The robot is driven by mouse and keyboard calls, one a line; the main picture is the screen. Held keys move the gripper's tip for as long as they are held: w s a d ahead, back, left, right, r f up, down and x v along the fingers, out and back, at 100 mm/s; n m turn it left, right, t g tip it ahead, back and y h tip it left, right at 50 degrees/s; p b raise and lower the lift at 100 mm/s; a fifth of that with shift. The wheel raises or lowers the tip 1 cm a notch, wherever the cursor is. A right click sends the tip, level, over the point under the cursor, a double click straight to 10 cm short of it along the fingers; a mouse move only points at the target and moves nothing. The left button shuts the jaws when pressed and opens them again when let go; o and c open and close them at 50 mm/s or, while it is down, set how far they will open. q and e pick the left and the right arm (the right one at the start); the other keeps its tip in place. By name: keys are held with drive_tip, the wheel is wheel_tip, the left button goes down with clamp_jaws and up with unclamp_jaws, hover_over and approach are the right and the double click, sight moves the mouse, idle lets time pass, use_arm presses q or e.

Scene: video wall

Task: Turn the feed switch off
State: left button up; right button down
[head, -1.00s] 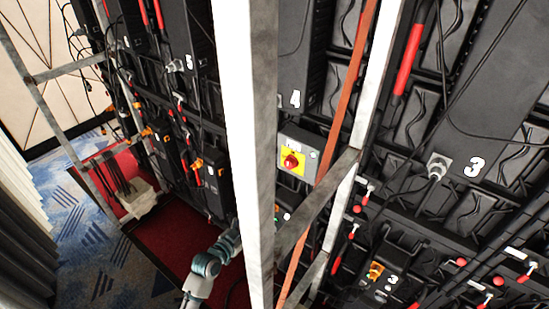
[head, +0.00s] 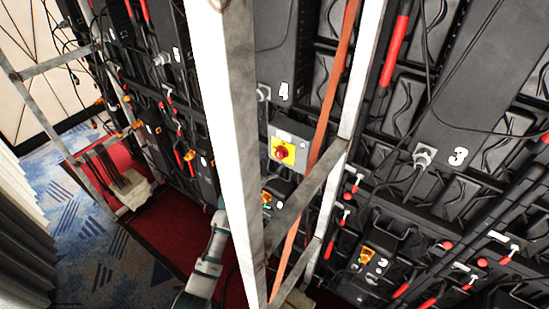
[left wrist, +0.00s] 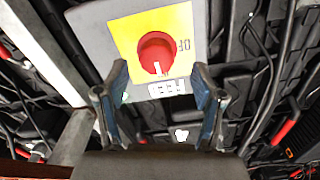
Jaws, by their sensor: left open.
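The feed switch is a red round knob (head: 283,152) on a yellow plate, on a grey box fixed to the black wall panels below the number 4. In the left wrist view the knob (left wrist: 155,54) shows close up, with a white mark pointing down in the picture. "OFF" is printed to its right, and an upside-down "FEED" label (left wrist: 167,88) lies below it. My left gripper (left wrist: 159,75) is open, its two fingers apart, with the knob in view just beyond the tips; no contact is visible. In the head view the white post hides the gripper; only my left arm shows.
A white upright post (head: 232,150) stands between my arm and the switch in the head view. A grey diagonal brace (head: 305,200) and an orange strap (head: 325,125) run right of the box. Cables and red-handled latches cover the wall. Red carpet (head: 170,240) lies below.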

sight(280, 157)
use_arm(q)
drive_tip(key=w+d, duration=0.2)
drive_tip(key=d, duration=0.1)
drive_tip(key=shift+w, duration=0.2)
drive_tip(key=shift+a, duration=0.65)
drive_tip(key=shift+c, duration=0.2)
drive_tip(key=shift+a, duration=0.1)
drive_tip(key=c, duration=0.4)
drive_tip(key=shift+r, duration=0.1)
drive_tip(key=c, duration=0.7)
drive_tip(key=shift+s+d+r, duration=0.1)
drive_tip(key=shift+d+r, duration=0.05)
drive_tip(key=shift+d, duration=0.15)
drive_tip(key=shift+a+n+b, duration=0.15)
drive_tip(key=shift+n+b, duration=0.15)
drive_tip(key=shift+n, duration=0.7)
drive_tip(key=shift+r+n, duration=0.1)
drive_tip(key=shift+n, duration=1.1)
drive_tip(key=n, duration=0.4)
drive_tip(key=shift+r+n, duration=0.1)
drive_tip(key=shift+n, duration=0.2)
drive_tip(key=n+p, duration=0.1)
drive_tip(key=n, duration=0.3)
drive_tip(key=shift+n, duration=0.3)
drive_tip(key=shift+n+p, duration=0.8)
drive_tip(key=shift+n, duration=1.4)
use_arm(e)
drive_tip(key=shift+d+r, duration=0.2)
drive_tip(key=shift+r, duration=0.7)
